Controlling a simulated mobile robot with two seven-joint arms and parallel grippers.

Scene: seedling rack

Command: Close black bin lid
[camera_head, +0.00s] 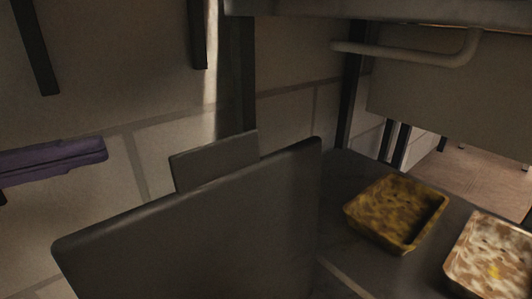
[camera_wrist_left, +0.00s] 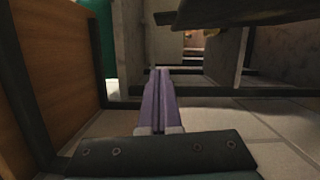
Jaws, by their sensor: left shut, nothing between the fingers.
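A large dark panel (camera_head: 200,230), which looks like the black bin's lid, stands raised and tilted in the foreground of the head view. The bin body under it cannot be made out. A smaller dark panel (camera_head: 215,162) stands behind it. My left gripper (camera_head: 100,150) has purple fingers and comes in from the left, apart from the large panel and to its upper left. Its fingers are together and empty; they also show in the left wrist view (camera_wrist_left: 159,75). My right gripper is not in view.
A dark shelf (camera_head: 350,180) holds a yellow-brown tray (camera_head: 425,220) and a pale speckled tray (camera_head: 450,270) at the right. A metal rail (camera_head: 410,58) runs above. In the wrist view, a wooden panel (camera_wrist_left: 55,70) stands left and a dark bar (camera_wrist_left: 250,92) crosses ahead.

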